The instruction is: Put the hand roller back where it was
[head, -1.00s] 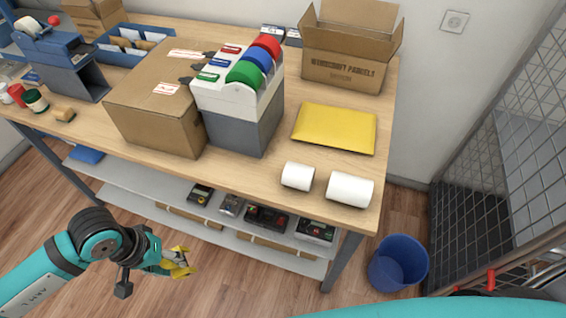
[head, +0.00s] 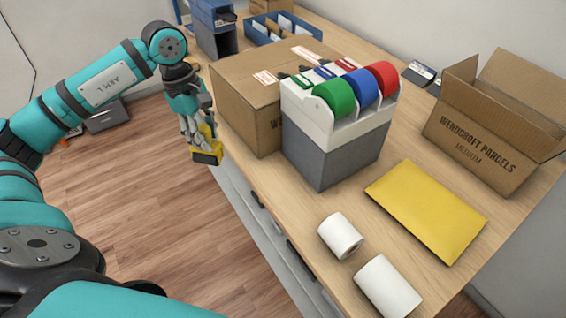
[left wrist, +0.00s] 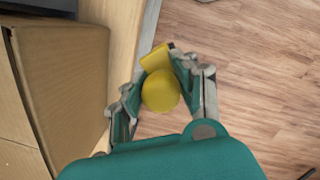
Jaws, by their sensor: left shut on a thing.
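My left gripper (head: 203,134) is shut on a yellow thing, which I take to be the hand roller (head: 207,156). It hangs beside the counter's long edge, left of the large closed cardboard box (head: 240,104). In the left wrist view the hand roller (left wrist: 160,91) shows as a rounded yellow part and a yellow block between the fingers (left wrist: 155,76), with floor behind it. The fingers hide some of it. My right gripper is out of view.
The wooden counter (head: 290,205) carries a tape dispenser (head: 335,150) with green, blue and red rolls, a yellow envelope (head: 425,210), white rolls (head: 340,236) and an open box (head: 480,145). A blue tray (head: 262,31) stands farther back. Wooden floor (head: 150,230) lies left of the counter.

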